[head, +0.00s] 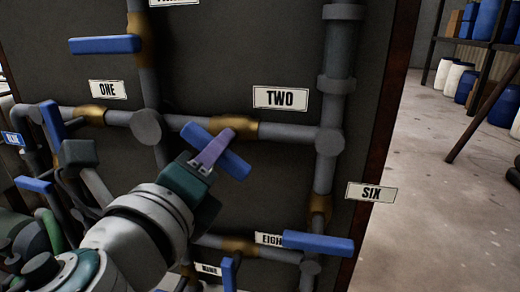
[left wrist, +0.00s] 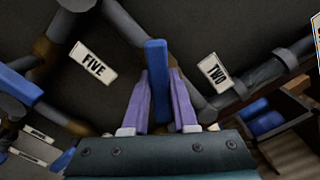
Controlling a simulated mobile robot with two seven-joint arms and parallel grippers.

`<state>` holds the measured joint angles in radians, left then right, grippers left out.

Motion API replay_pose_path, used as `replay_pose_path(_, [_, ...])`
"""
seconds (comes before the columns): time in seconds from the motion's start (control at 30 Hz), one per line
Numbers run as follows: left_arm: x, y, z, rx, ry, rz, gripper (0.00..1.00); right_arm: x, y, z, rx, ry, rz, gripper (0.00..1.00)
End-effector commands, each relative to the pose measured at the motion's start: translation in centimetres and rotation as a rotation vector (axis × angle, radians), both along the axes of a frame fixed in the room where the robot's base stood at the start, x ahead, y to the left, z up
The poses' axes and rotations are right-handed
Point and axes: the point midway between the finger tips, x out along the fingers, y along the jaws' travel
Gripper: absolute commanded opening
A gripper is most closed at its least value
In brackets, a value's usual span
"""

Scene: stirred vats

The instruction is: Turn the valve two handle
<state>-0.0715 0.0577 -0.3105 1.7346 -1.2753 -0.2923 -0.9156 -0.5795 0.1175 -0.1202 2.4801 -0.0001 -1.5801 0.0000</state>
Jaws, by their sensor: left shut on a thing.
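The valve two handle is a blue bar (head: 236,165) on a brass valve body (head: 236,128) in the grey horizontal pipe, just below and left of the TWO label (head: 280,98). In the head view the bar slants from upper left to lower right. My left gripper (head: 218,146) has purple fingers and is shut on this bar near its middle, hiding part of it. In the left wrist view the blue bar (left wrist: 156,65) stands between the two purple fingers (left wrist: 158,100), with the TWO label (left wrist: 215,73) to the right. My right gripper is not in view.
Other blue handles are close by: one at upper left (head: 105,45), one beside the ONE label (head: 50,120), and one below the SIX label (head: 318,243). Grey pipes run across the dark panel. Open floor (head: 440,190) and barrel shelves lie to the right.

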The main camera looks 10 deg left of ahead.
Motion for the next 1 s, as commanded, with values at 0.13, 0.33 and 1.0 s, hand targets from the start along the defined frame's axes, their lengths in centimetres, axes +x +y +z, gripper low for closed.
replay_pose_path(0.13, [0.0,0.0,-0.1,-0.144,0.004,0.000,0.00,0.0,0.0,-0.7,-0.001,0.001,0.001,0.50])
replay_pose_path(0.33, [0.0,0.0,-0.1,-0.324,0.009,0.000,0.00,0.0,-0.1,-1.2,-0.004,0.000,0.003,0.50])
replay_pose_path(1.0, [0.0,0.0,-0.1,-0.649,0.021,-0.001,0.00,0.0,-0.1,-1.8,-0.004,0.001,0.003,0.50])
